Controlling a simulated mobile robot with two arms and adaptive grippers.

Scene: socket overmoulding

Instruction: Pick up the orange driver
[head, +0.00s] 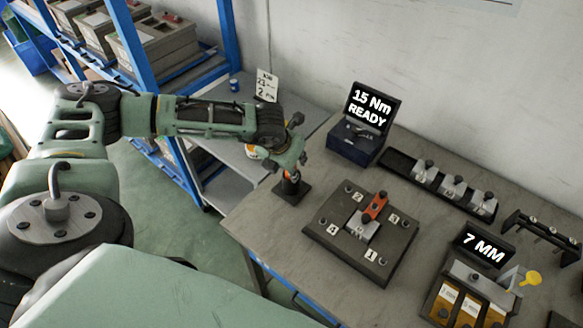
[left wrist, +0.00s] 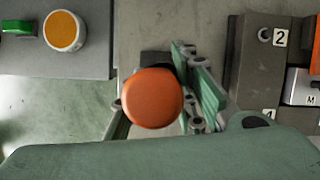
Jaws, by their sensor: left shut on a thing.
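The orange driver (head: 289,186) stands upright at the left edge of the workbench, over a small black base (head: 293,196). My left gripper (head: 290,172) comes down on it from above and is shut around its upper part. In the left wrist view the driver's round orange end (left wrist: 152,98) shows between the green fingers of the left gripper (left wrist: 165,105). The driver's lower part is mostly hidden there; I cannot tell whether it is clear of the base. My right gripper is not in view.
A dark plate (head: 325,236) with numbered bolts and an orange-and-grey part lies to the right on the workbench. A blue box with a "15 Nm READY" display (head: 370,108) stands behind. A grey side table (head: 232,172) and blue shelving (head: 140,60) are at the left.

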